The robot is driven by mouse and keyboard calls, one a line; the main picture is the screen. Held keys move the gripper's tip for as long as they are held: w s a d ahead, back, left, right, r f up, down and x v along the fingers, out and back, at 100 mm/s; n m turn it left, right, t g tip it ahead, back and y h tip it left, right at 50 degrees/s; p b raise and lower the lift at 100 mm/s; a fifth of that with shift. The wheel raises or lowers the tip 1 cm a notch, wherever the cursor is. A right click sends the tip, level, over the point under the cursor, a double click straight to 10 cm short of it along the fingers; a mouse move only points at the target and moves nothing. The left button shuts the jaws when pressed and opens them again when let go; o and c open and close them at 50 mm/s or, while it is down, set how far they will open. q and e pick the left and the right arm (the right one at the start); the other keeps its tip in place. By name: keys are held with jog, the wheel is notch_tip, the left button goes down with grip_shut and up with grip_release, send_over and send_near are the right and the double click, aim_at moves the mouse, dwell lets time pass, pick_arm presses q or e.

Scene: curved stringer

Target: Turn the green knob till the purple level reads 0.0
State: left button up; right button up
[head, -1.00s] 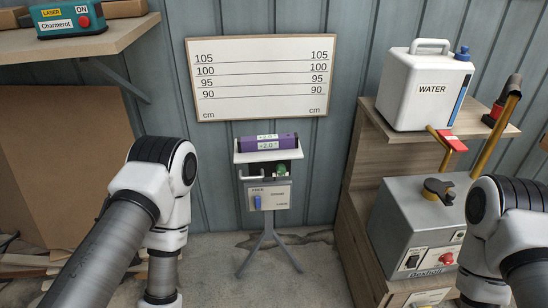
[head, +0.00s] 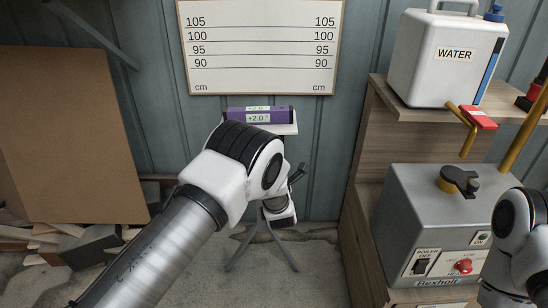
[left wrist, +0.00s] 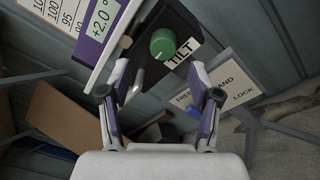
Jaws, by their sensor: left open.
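The purple level (head: 258,115) rests on the white top plate of a tripod stand and its display reads +2.0°. It also shows in the left wrist view (left wrist: 103,22), tilted by the camera angle. The green knob (left wrist: 163,43) sits on a black panel labelled TILT, ahead of my left gripper. My left gripper (left wrist: 158,80) is open, its fingers apart, with the knob just beyond and between the tips; I see no contact. In the head view my left arm hides the knob and most of the stand. My right arm shows at the right edge, its gripper out of view.
A white panel with a blue switch (left wrist: 217,88) is right of the knob. A grey boiler box (head: 433,225) and a WATER tank (head: 440,60) stand on wooden shelving at right. A brown board (head: 70,135) leans at left. A height chart (head: 262,45) hangs behind.

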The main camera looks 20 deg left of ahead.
pick_arm(q)
jog(key=x, duration=0.6)
jog(key=shift+d+b, duration=0.25)
jog(key=shift+b, duration=0.05)
jog(key=shift+w+f, duration=0.1)
jog(key=shift+f, duration=0.05)
jog(key=c, duration=1.1)
jog(key=shift+c, duration=0.2)
